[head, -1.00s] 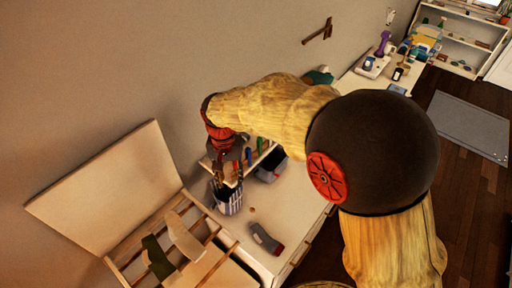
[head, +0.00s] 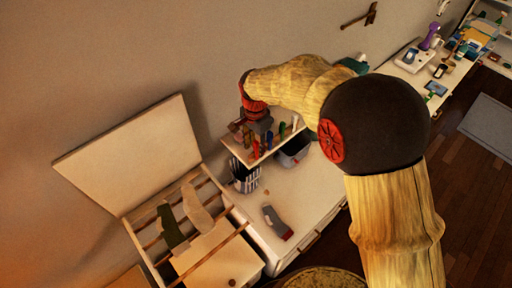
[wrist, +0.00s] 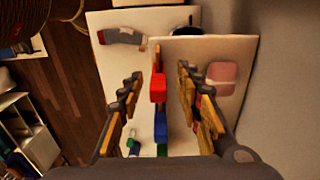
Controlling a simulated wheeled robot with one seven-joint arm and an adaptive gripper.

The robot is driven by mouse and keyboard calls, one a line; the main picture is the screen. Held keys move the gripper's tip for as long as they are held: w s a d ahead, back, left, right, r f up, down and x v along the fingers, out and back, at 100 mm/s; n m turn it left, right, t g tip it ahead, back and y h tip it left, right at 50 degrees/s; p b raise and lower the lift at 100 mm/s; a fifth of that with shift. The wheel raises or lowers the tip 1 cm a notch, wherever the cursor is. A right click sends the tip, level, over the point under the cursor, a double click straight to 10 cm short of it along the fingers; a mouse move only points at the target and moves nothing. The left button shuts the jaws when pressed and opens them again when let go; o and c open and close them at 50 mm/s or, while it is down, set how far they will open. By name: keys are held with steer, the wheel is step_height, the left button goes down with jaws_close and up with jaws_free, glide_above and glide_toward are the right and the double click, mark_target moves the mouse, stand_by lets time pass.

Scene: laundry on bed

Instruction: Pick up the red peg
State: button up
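The red peg (wrist: 158,84) shows in the wrist view between the two fingers of my gripper (wrist: 160,75), above a white shelf board (wrist: 215,47). The fingers are spread, with visible gaps on both sides of the peg, so my gripper is open and holds nothing. A blue peg (wrist: 160,126) and a green peg stand in line with it, nearer the palm. In the head view my gripper (head: 250,135) is over the left part of the small shelf (head: 236,150).
Below the shelf, a striped cup (head: 243,178) and a grey bin (head: 295,150) stand on a white dresser (head: 310,205). A grey and red sock-like item (head: 277,222) lies in front. A slatted drying rack (head: 215,235) with cloths is at left. The wall is close behind the shelf.

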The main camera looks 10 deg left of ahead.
mark_target(256, 151)
steer(key=shift+f, duration=1.7)
steer(key=shift+d, duration=0.1)
steer(key=shift+c, duration=1.2)
steer(key=c, duration=0.6)
steer(key=shift+r, duration=0.15)
step_height(256, 151, up, 10)
steer(key=shift+f+b, duration=0.1)
steer(key=shift+b, duration=0.55)
steer(key=shift+d, duration=0.1)
